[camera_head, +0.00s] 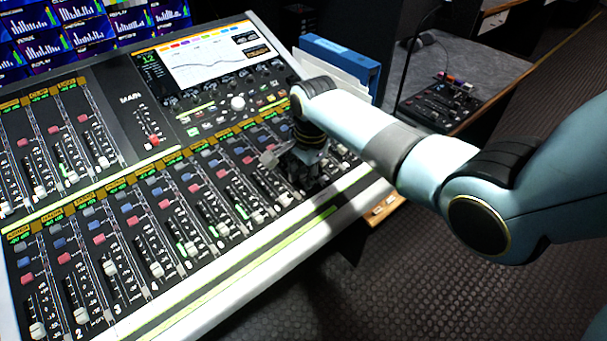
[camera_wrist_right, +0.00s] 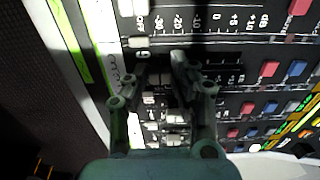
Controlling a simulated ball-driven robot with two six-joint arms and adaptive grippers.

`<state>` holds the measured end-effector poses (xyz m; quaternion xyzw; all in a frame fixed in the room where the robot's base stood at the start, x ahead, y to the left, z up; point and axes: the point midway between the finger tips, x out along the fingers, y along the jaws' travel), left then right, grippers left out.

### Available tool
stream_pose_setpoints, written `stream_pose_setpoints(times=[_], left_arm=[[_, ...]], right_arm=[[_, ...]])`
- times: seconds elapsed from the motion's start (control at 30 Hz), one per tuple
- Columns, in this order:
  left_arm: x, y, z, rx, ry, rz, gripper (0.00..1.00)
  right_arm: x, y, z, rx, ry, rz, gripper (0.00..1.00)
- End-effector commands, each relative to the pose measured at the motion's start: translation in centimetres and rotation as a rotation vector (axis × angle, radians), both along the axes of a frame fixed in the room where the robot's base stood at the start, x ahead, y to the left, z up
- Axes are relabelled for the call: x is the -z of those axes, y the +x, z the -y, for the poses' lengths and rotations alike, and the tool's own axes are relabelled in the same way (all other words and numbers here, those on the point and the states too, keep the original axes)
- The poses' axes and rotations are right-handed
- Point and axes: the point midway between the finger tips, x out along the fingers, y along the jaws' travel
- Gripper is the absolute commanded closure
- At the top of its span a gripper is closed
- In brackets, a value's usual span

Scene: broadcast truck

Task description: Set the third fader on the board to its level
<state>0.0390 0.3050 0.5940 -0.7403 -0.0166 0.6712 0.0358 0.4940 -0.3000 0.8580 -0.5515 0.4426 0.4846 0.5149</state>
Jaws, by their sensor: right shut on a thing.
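The mixing board (camera_head: 290,240) slopes across the head view with a row of white-capped channel faders. The cap above the printed 3 (camera_head: 110,268) sits partway up its slot, toward the front left. My right gripper (camera_head: 303,172) is low over the front row near the board's right end, well to the right of that cap. In the wrist view the right gripper (camera_wrist_right: 158,72) has its fingers close together over a fader strip. It is shut on a fader cap, mostly hidden by the fingers. My left gripper is not in view.
Neighbouring fader caps (camera_wrist_right: 139,42) lie close beside the fingers. The board's screen (camera_head: 215,55) rises at the back. A blue binder (camera_head: 340,58) stands behind the right end, and a small desk unit (camera_head: 440,103) lies beyond. Dark floor is open in front.

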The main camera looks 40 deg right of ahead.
Motion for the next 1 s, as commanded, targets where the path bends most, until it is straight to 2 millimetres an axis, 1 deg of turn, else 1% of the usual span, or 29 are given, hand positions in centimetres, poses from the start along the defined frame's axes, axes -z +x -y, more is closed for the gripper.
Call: stream_pose_setpoints(times=[0.1, 0.17, 0.3, 0.4, 0.67, 0.7, 0.87, 1.0], left_arm=[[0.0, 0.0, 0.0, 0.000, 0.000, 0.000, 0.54], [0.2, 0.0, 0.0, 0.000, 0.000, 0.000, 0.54], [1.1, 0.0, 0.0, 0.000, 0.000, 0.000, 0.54], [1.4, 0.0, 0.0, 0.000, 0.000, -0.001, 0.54], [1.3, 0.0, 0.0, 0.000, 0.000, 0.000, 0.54], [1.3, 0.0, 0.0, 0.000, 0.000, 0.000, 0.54], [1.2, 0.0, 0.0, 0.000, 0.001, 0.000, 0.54], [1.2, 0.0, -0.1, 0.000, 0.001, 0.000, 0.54]], right_arm=[[0.0, 0.0, 0.0, 0.000, 0.000, 0.000, 1.00], [0.0, 0.4, 0.0, 0.001, 0.000, 0.001, 1.00], [-0.2, 2.6, -0.2, 0.001, 0.000, 0.003, 1.00], [-0.3, 3.5, -0.3, 0.001, 0.001, 0.001, 1.00], [-0.5, 3.6, -0.3, 0.001, 0.000, 0.000, 1.00], [-0.5, 3.6, -0.3, 0.001, 0.000, 0.000, 0.75], [-0.5, 3.6, -0.3, 0.001, 0.000, 0.000, 0.54], [-0.5, 3.6, -0.3, 0.001, 0.000, 0.000, 0.54]])
